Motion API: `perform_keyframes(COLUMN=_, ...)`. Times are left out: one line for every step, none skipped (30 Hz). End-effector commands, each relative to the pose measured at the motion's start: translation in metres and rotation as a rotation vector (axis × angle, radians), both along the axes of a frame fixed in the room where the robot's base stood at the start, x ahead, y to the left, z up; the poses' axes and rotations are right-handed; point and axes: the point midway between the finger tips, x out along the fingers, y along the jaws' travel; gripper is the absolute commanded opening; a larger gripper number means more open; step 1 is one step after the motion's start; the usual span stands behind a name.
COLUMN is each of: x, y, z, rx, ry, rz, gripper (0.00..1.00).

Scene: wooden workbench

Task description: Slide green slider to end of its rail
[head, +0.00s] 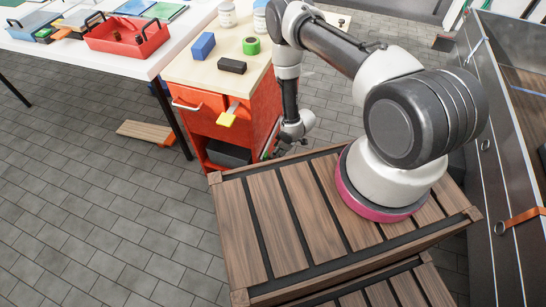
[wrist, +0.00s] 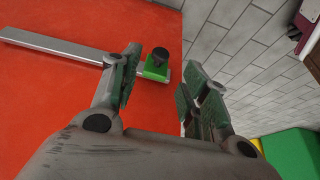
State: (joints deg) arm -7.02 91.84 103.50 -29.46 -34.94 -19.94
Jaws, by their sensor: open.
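In the wrist view, the green slider (wrist: 156,68) with a black knob sits near the right end of its grey rail (wrist: 60,47). The rail is fixed on a red cabinet side, and most of its length lies bare to the left of the slider. My gripper (wrist: 161,62) is open and empty, with one finger on each side of the slider in the picture. I cannot tell whether either finger touches it. In the head view, my wrist hangs low beside the red cabinet, and the slider cannot be made out there.
The red cabinet (head: 197,123) has a silver handle and a yellow piece (head: 228,117) on its front. A blue block (head: 203,46), a black block (head: 232,65) and a green roll (head: 251,45) lie on top. A slatted wooden crate (head: 295,210) stands close in front.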

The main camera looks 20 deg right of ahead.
Motion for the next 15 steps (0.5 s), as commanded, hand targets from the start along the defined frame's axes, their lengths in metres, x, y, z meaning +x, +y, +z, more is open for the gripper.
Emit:
perform_keyframes(x=0.001, y=0.003, z=-0.008, rx=0.0, ry=0.001, rz=0.001, gripper=0.45)
perform_keyframes(x=0.002, y=0.004, z=-0.012, rx=0.0, ry=0.001, rz=0.001, gripper=0.45)
perform_keyframes(x=0.003, y=0.007, z=-0.019, rx=-0.001, ry=0.002, rz=0.002, gripper=0.45)
perform_keyframes(x=0.004, y=0.008, z=-0.024, rx=-0.002, ry=0.001, rz=0.002, gripper=0.45)
perform_keyframes(x=0.005, y=0.01, z=-0.029, rx=-0.001, ry=0.002, rz=0.002, gripper=0.45)
perform_keyframes(x=0.007, y=0.012, z=-0.035, rx=-0.001, ry=0.002, rz=0.0, gripper=0.45)
perform_keyframes(x=0.008, y=0.013, z=-0.04, rx=-0.002, ry=0.003, rz=0.0, gripper=0.45)
perform_keyframes(x=0.009, y=0.014, z=-0.044, rx=-0.001, ry=0.002, rz=0.0, gripper=0.45)
perform_keyframes(x=0.011, y=0.016, z=-0.049, rx=-0.001, ry=0.002, rz=0.0, gripper=0.45)
perform_keyframes(x=0.012, y=0.017, z=-0.052, rx=-0.001, ry=0.002, rz=0.0, gripper=0.45)
perform_keyframes(x=0.012, y=0.018, z=-0.055, rx=-0.001, ry=0.003, rz=0.001, gripper=0.45)
perform_keyframes(x=0.013, y=0.019, z=-0.058, rx=-0.001, ry=0.004, rz=0.0, gripper=0.45)
perform_keyframes(x=0.014, y=0.02, z=-0.06, rx=-0.002, ry=0.003, rz=-0.001, gripper=0.45)
perform_keyframes(x=0.014, y=0.02, z=-0.061, rx=-0.002, ry=0.003, rz=-0.001, gripper=0.45)
perform_keyframes(x=0.014, y=0.021, z=-0.063, rx=-0.002, ry=0.003, rz=-0.001, gripper=0.45)
